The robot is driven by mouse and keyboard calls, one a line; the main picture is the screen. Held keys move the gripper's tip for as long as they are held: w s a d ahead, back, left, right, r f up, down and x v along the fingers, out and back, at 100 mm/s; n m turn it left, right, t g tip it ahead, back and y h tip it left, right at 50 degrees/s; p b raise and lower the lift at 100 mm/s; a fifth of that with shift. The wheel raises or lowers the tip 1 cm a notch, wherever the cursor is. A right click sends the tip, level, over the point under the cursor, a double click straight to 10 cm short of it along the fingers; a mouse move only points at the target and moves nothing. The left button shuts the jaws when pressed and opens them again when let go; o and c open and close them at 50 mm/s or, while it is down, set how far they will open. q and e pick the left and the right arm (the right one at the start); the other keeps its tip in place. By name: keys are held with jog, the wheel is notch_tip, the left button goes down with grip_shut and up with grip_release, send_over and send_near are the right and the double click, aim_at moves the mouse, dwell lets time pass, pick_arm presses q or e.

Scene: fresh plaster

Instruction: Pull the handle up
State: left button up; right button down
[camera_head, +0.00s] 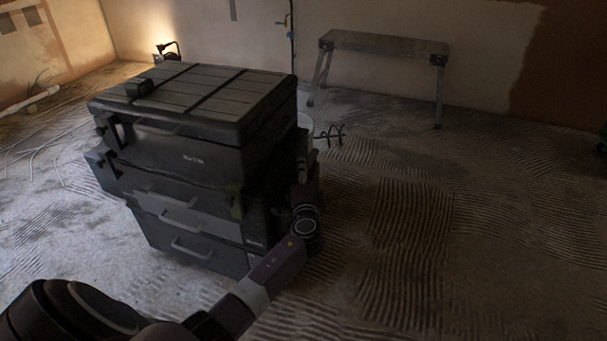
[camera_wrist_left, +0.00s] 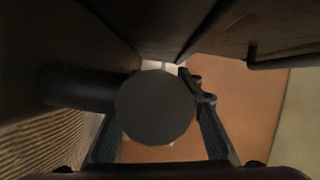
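A black stacked tool chest (camera_head: 195,150) stands on the floor, left of centre in the head view. It has a ribbed lid and grey drawer pulls on its front. My left arm reaches past its right side, and I cannot make out the gripper there in the dark. In the left wrist view, a dark round bar with a flat disc end (camera_wrist_left: 155,107) comes in from the left, probably the handle. My left gripper's fingers (camera_wrist_left: 160,130) stand wide apart either side of the disc. Whether they touch it cannot be told. My right gripper is out of view.
A grey work bench (camera_head: 385,45) stands by the back wall. A pale bucket (camera_head: 305,124) and a dark coiled thing (camera_head: 330,135) are behind the chest. Loose cables (camera_head: 35,140) lie at the left. The ridged floor at the right is clear.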

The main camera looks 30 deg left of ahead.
pick_arm(q)
jog(key=shift+c, duration=0.4)
grip_shut()
jog(key=shift+w+r, duration=0.1)
jog(key=shift+r, duration=0.05)
